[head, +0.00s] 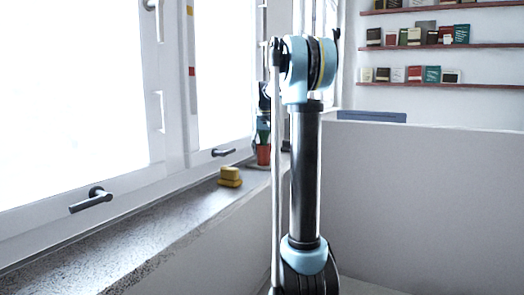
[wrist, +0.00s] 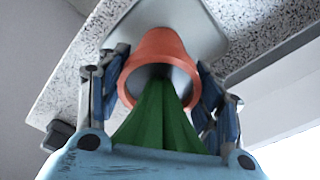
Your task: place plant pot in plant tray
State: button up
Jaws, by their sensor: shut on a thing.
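The orange plant pot (wrist: 160,50) with a green plant (wrist: 160,118) is between the fingers of my gripper (wrist: 160,78) in the wrist view. My gripper is shut on the pot. The grey plant tray (wrist: 208,38) lies on the speckled sill, behind the pot's base in this view. In the head view the pot (head: 263,155) is low over the far end of the sill, and a thin edge of the tray (head: 256,167) shows by its base. My arm hides part of this area. I cannot tell whether the pot touches the tray.
A yellow stacked object (head: 230,177) sits on the windowsill (head: 165,232), left of and nearer than the pot. Windows with dark handles (head: 91,200) line the left. A white partition (head: 430,185) stands on the right. The near sill is clear.

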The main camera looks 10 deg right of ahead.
jog(key=o, duration=1.4)
jog(key=r, duration=0.4)
jog(key=s+r, duration=0.1)
jog(key=r, duration=0.7)
jog(key=shift+s, duration=0.2)
jog(key=shift+s, duration=0.1)
jog(key=shift+n+t, duration=0.3)
jog(key=shift+t, duration=0.1)
jog(key=s+f, duration=1.2)
jog(key=s, duration=0.2)
jog(key=s+f, duration=1.2)
jog(key=s, duration=0.2)
jog(key=s+f, duration=1.2)
jog(key=s, duration=0.2)
jog(key=shift+s+a+f, duration=0.2)
jog(key=shift+s+a, duration=0.05)
jog(key=shift+s, duration=0.1)
